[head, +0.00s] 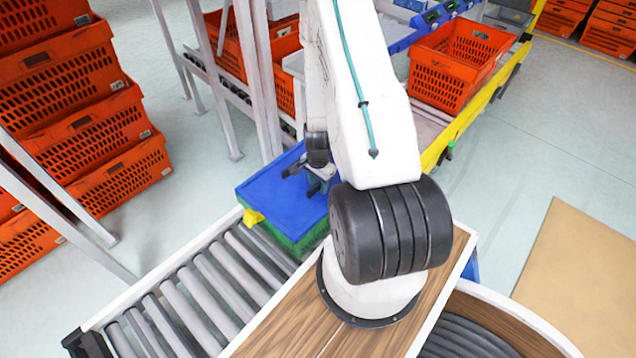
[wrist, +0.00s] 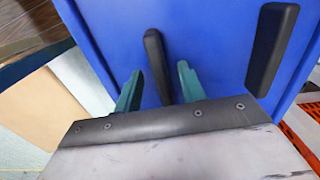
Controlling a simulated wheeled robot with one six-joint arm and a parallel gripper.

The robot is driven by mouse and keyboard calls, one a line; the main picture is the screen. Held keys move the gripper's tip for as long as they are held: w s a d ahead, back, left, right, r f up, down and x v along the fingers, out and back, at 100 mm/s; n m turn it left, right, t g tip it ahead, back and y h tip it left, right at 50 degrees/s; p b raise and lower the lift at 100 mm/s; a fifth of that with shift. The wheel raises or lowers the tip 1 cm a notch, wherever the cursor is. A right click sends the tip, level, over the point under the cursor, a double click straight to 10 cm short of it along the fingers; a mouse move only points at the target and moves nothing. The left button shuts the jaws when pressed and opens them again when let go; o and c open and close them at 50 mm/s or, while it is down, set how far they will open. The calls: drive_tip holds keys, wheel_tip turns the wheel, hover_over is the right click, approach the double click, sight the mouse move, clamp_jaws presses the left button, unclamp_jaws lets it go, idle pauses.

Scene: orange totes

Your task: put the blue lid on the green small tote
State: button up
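The blue lid (head: 268,200) lies flat over the green small tote (head: 306,240) at the end of the roller conveyor in the head view. Green tote wall shows below its front edge; my arm hides the right part. My gripper (head: 312,180) is low over the lid. In the wrist view the blue lid (wrist: 215,45) fills the upper middle and has two dark bar handles. My gripper (wrist: 159,70) is open, with its teal fingers on either side of one handle (wrist: 155,55). Gaps show on both sides of that handle. The other handle (wrist: 272,50) is to the right.
The roller conveyor (head: 205,285) in front is empty. A yellow piece (head: 253,217) sits at the lid's near-left corner. Stacked orange totes (head: 90,135) stand at left behind grey posts. Another orange tote (head: 455,65) sits on the rack behind my arm.

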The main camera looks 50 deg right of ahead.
wheel_tip(320, 180, up, 8)
drive_tip(key=shift+f, duration=0.1)
idle(0.4)
drive_tip(key=shift+s+a+n, duration=0.2)
drive_tip(key=shift+s+n, duration=0.05)
drive_tip(key=shift+n, duration=0.05)
drive_tip(key=s+a+r+n, duration=0.4)
drive_tip(key=a+r+n, duration=0.2)
drive_tip(key=r, duration=0.8)
drive_tip(key=s+a+r+n+t, duration=0.1)
drive_tip(key=s+a+r+n, duration=0.4)
drive_tip(key=a+r, duration=0.6)
drive_tip(key=s+a+r+n, duration=0.5)
drive_tip(key=a+r+n, duration=0.2)
drive_tip(key=r, duration=1)
drive_tip(key=shift+s+a+r, duration=0.15)
drive_tip(key=shift+a+r, duration=0.05)
drive_tip(key=shift+a, duration=1)
